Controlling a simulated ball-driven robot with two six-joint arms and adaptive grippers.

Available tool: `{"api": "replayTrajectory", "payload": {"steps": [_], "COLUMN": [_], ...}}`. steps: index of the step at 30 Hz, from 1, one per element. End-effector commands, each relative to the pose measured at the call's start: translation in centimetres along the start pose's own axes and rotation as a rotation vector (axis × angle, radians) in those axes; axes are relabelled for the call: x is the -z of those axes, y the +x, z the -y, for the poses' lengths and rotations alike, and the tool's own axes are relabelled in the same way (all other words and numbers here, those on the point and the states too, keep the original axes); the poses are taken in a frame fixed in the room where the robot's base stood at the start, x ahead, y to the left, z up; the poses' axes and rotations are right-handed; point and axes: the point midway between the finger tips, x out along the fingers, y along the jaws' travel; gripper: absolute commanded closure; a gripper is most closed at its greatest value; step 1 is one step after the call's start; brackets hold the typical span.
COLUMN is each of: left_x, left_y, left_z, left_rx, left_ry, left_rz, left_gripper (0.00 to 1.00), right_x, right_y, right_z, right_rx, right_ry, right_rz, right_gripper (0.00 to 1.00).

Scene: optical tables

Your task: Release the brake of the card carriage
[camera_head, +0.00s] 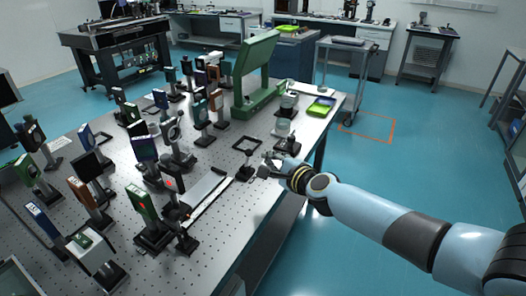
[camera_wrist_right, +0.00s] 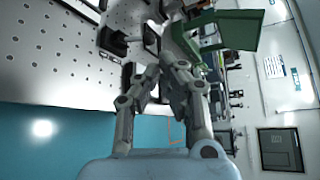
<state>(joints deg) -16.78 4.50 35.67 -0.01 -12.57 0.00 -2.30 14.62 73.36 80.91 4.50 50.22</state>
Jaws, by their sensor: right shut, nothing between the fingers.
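My right gripper (camera_head: 270,166) is over the right edge of the perforated optical table (camera_head: 226,240), near the end of a pale rail (camera_head: 208,198). It also shows in the right wrist view (camera_wrist_right: 164,80), with its fingers together and nothing between them. A dark upright plate with a red spot (camera_head: 171,184) stands beside the rail; I cannot tell whether it is the card on its carriage. A small black mount (camera_head: 245,173) sits at the rail's far end, just left of the gripper. No brake lever can be made out. My left gripper is not in view.
Several post-mounted optics crowd the table left of the rail. A large green stand (camera_head: 254,85) rises behind, with a green tray (camera_head: 320,107) at the far right corner. Pale round pieces (camera_head: 282,127) stand near the right edge. The floor (camera_head: 400,170) to the right is mostly clear.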

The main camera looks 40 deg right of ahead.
Motion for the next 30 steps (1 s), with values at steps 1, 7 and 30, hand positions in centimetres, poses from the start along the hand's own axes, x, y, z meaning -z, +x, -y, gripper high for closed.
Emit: {"api": "replayTrajectory", "payload": {"steps": [1,7,30], "left_x": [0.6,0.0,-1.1], "left_y": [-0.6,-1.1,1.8], "left_z": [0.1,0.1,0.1], "left_rx": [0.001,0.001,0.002], "left_ry": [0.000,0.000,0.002], "left_rz": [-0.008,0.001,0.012], "left_gripper": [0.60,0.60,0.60], "right_x": [-0.1,0.0,1.7], "right_y": [-0.8,-2.1,-2.1], "right_z": [0.3,0.5,-3.7], "right_rx": [-0.001,0.000,-0.023], "right_ry": [-0.001,0.001,0.007], "right_rz": [0.000,0.001,-0.010], "right_gripper": [1.00,1.00,1.00]}}
